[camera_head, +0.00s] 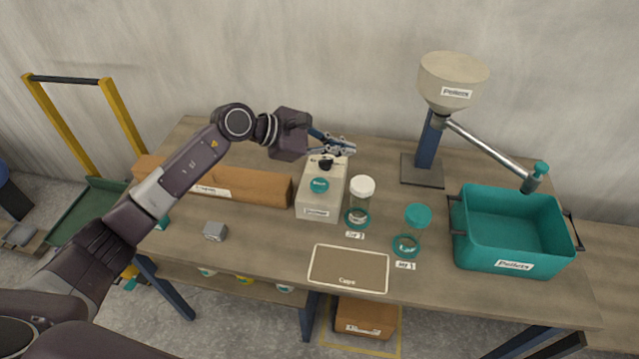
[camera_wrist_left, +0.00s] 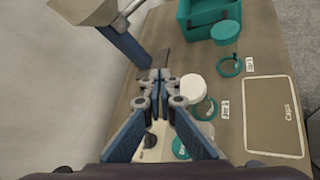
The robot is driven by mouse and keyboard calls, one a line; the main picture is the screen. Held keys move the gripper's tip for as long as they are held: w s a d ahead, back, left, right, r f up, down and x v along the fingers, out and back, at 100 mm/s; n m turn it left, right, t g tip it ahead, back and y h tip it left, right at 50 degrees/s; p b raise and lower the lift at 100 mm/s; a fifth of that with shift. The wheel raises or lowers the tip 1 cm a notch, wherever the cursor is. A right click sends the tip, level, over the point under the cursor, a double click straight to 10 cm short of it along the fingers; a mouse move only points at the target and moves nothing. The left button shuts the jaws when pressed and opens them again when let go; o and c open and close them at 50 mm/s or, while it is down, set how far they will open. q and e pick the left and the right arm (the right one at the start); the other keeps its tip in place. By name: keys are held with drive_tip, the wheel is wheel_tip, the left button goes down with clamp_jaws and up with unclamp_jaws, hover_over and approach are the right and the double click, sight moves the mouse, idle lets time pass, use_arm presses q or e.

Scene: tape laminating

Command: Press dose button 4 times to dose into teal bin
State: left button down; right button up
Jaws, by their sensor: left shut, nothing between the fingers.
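A pale box (camera_head: 318,212) stands on the table with a round teal button (camera_head: 319,184) on its sloped top, the lettering on it too small to read surely. The teal button also shows at the bottom of the left wrist view (camera_wrist_left: 180,148), partly behind a finger. The teal bin (camera_head: 495,259), labelled Pellets, stands at the right of the table; its visible inside looks empty. My left gripper (camera_head: 351,147) is shut and empty above the back end of the box, behind the button and apart from it. My right gripper is not in view.
A Pellets hopper (camera_head: 453,78) stands on a blue post; its grey tube (camera_head: 487,146) reaches toward the bin. A white-lidded jar (camera_head: 361,188) and a teal-lidded jar (camera_head: 417,216) stand right of the box. A Caps mat (camera_head: 348,268) lies in front. A long brown carton (camera_head: 235,186) lies left.

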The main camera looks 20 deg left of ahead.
use_arm(q)
drive_tip(key=a+f+m+y, duration=0.1)
drive_tip(key=a+f+y, duration=0.1)
drive_tip(key=a, duration=0.4)
drive_tip(key=shift+w+a+f+m+g+y, duration=0.15)
drive_tip(key=shift+w+a+m+g+y, duration=0.1)
drive_tip(key=shift+w+m+g+y, duration=0.25)
drive_tip(key=shift+s+f, duration=0.1)
drive_tip(key=b, duration=0.4)
hover_over(317, 185)
wheel_tip(317, 185, down, 8)
drive_tip(key=shift+r, duration=0.15)
drive_tip(key=shift+f+b, duration=0.4)
drive_tip(key=shift+f, duration=0.05)
idle(0.4)
drive_tip(key=shift+f+b, duration=0.45)
drive_tip(key=shift+b, duration=0.2)
